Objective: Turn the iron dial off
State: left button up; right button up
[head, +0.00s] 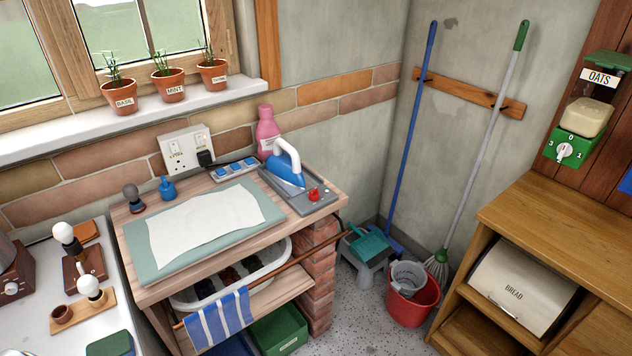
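The iron (284,172), blue with a white handle, rests on a grey base (301,208) at the right end of the wooden ironing bench. A small red dial (314,195) sits on the front right part of that base, to the right of the iron. Its markings are too small to read, so I cannot tell its setting. Neither of my grippers is in view, and nothing touches the dial.
The bench holds a green mat with white cloth (205,222), a pink bottle (266,127) behind the iron, and a power strip (234,170). A wall socket (187,149) is behind. A wooden cabinet (545,215) stands right; floor with a red bucket (413,307) lies between.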

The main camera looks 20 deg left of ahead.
aim_at(313, 195)
jog(key=i+u, duration=0.2)
jog(key=u, duration=0.25)
jog(key=i+u, duration=0.2)
jog(key=u, duration=0.2)
